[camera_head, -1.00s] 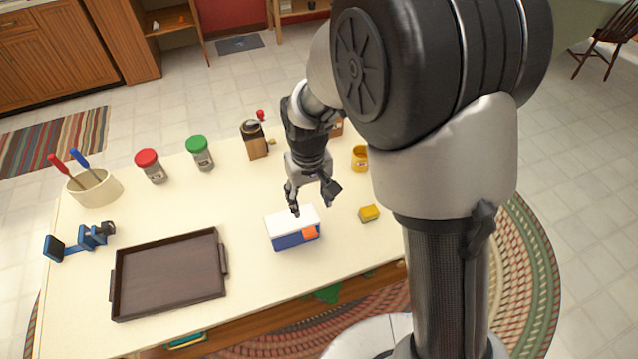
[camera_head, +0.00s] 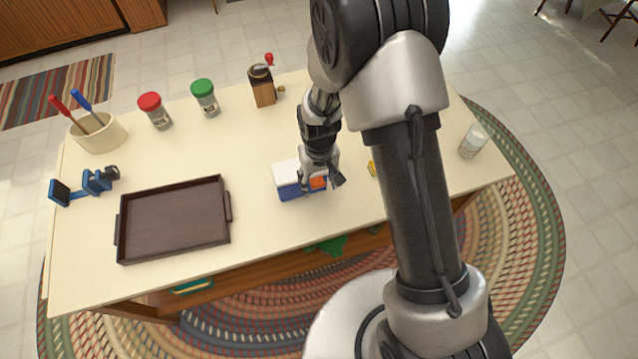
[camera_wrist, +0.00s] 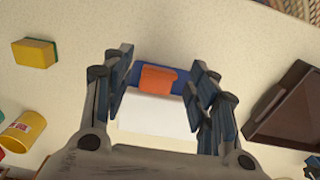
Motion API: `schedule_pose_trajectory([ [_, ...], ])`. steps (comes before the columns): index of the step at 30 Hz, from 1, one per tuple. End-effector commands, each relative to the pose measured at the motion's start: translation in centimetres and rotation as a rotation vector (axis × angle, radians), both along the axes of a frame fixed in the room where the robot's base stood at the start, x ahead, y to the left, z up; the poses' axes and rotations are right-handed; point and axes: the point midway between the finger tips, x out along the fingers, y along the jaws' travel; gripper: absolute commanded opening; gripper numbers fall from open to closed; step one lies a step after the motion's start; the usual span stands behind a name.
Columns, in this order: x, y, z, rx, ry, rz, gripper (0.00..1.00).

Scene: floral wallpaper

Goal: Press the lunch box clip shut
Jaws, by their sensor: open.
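The lunch box (camera_head: 287,182) stands on the table, with a white lid, a blue body and an orange clip (camera_head: 318,183) on its front side. In the wrist view the white lid (camera_wrist: 155,116) and the orange clip (camera_wrist: 158,79) show between my fingers. My gripper (camera_head: 322,186) is open above the lunch box, pointing down, with its fingers on either side of the clip end. Whether the fingers touch the box, I cannot tell. Part of the lid is hidden by my gripper in the head view.
A dark tray (camera_head: 174,222) lies left of the box. A yellow sponge (camera_wrist: 35,52) and a yellow mug (camera_wrist: 24,131) are on the other side. Jars with red (camera_head: 150,101) and green lids (camera_head: 202,87), a grinder (camera_head: 262,88) and a glass (camera_head: 473,141) stand further off.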

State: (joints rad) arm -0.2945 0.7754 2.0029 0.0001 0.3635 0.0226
Motion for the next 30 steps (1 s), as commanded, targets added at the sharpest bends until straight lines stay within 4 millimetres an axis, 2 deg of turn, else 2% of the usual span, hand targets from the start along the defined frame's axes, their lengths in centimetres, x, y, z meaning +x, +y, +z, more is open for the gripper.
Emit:
schedule_pose_trajectory([
  [3, -0.03, -0.01, -0.85, 0.0, 0.001, 0.0, 0.53],
  [12, 0.03, 0.01, -0.98, 0.0, -0.001, 0.0, 0.53],
  [30, 0.01, 0.0, -0.97, 0.0, 0.0, 0.0, 0.14],
])
